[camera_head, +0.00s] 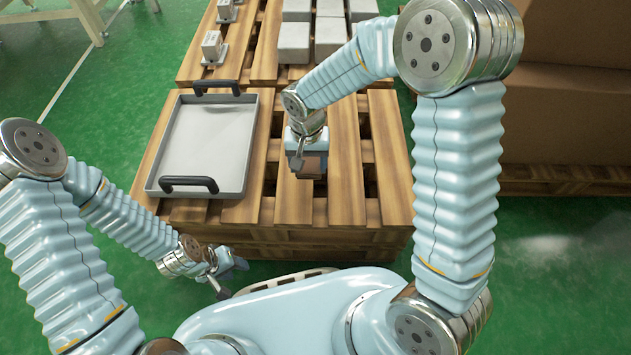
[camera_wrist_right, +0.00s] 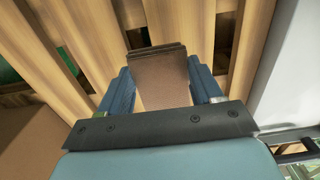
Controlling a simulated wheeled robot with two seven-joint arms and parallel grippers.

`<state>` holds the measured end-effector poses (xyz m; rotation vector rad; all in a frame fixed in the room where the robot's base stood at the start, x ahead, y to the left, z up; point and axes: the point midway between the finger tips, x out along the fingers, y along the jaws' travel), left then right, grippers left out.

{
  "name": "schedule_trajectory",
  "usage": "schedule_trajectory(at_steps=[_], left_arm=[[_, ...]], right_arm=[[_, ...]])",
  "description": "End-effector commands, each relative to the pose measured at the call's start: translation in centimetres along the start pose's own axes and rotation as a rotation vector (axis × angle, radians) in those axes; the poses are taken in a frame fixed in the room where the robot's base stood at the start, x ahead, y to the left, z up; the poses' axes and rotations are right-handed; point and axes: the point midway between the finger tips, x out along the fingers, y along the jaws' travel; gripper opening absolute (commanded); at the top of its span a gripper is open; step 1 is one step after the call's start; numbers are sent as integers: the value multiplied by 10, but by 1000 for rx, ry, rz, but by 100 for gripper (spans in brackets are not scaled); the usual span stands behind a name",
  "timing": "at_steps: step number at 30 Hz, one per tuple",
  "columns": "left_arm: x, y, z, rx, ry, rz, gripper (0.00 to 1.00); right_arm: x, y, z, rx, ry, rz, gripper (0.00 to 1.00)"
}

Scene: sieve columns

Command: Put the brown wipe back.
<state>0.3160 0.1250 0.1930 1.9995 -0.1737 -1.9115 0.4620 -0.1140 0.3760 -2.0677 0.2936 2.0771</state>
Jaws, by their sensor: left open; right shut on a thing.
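The brown wipe (camera_wrist_right: 160,80) is a flat, folded brown piece between the two blue fingers of my right gripper (camera_wrist_right: 160,90) in the right wrist view. In the head view my right gripper (camera_head: 307,168) is shut on it, above the slats of the near pallet, right of the grey tray. Only a small brown part of the wipe shows there below the fingers. Whether the wipe touches the slats I cannot tell. My left gripper (camera_head: 225,275) is open and empty, low in front of the pallet's left front, near my base.
A grey tray (camera_head: 180,187) with two black handles lies on the left of the wooden pallet (camera_head: 345,205). Grey blocks (camera_head: 293,42) and small metal pieces (camera_head: 212,47) stand on the farther pallet. Large cardboard boxes (camera_head: 560,110) stand at the right. Slats around my right gripper are bare.

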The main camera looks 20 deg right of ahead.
Motion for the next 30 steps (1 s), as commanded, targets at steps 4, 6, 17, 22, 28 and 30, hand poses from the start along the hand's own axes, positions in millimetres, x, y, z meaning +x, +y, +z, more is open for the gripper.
schedule_trajectory(at_steps=[4,6,17,22,28,30], left_arm=[[4,-1,0,0,-1,1,43],[4,-1,0,0,-1,1,43],[13,-3,1,1,-4,3,43],[12,-3,1,1,-4,4,43],[14,-3,1,1,-4,4,43],[14,-3,1,1,-4,4,43]], right_arm=[[15,10,7,2,1,0,40],[18,12,8,2,0,0,40],[58,18,13,0,0,0,40],[57,18,12,1,1,-1,40],[59,18,12,0,1,-1,77],[59,18,12,0,1,-1,88]])
